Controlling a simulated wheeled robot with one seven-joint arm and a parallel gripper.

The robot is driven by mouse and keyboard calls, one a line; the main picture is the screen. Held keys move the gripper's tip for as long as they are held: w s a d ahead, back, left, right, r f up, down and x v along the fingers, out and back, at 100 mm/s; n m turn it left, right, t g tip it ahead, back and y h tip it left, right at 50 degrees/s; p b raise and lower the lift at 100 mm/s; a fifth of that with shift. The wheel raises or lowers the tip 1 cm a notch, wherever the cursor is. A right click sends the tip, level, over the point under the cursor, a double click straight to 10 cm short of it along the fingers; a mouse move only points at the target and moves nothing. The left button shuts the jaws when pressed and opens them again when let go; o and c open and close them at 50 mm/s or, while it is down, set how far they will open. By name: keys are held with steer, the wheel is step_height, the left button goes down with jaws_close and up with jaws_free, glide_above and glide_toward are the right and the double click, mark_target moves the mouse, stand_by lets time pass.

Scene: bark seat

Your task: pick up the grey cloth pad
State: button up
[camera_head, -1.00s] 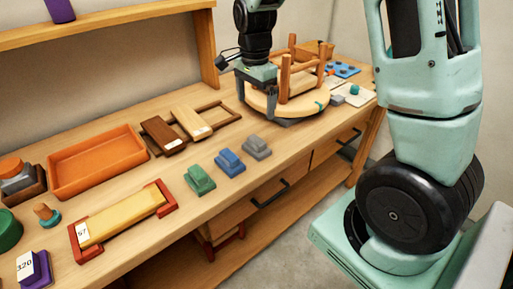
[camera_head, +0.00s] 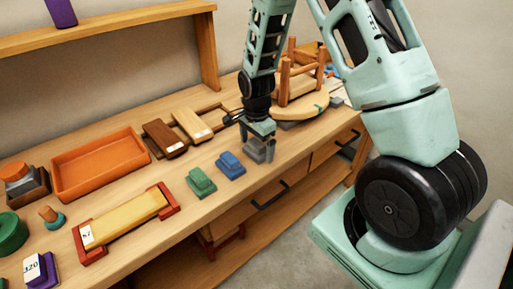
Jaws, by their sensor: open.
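The grey cloth pad (camera_head: 254,154) lies near the front edge of the workbench, to the right of a blue pad (camera_head: 231,164) and a green pad (camera_head: 201,182) in the same row. My gripper (camera_head: 262,147) points down directly over the grey pad and hides much of it. The jaws are open. I cannot tell whether the fingers touch the pad or stand on both sides of it.
A round wooden stool (camera_head: 300,100) with upturned legs stands behind my gripper to the right. An orange tray (camera_head: 100,163), brown and pale wooden boards (camera_head: 165,138) and a red-ended yellow block (camera_head: 125,220) lie to the left. Drawer handles (camera_head: 270,195) stick out below the bench edge.

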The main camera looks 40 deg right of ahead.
mark_target(256, 142)
steer(key=shift+f, duration=0.3)
steer(key=c, duration=1.1)
step_height(256, 142, up, 10)
steer(key=shift+r+b, duration=0.1)
steer(key=shift+b, duration=0.4)
steer(key=shift+o, duration=0.9)
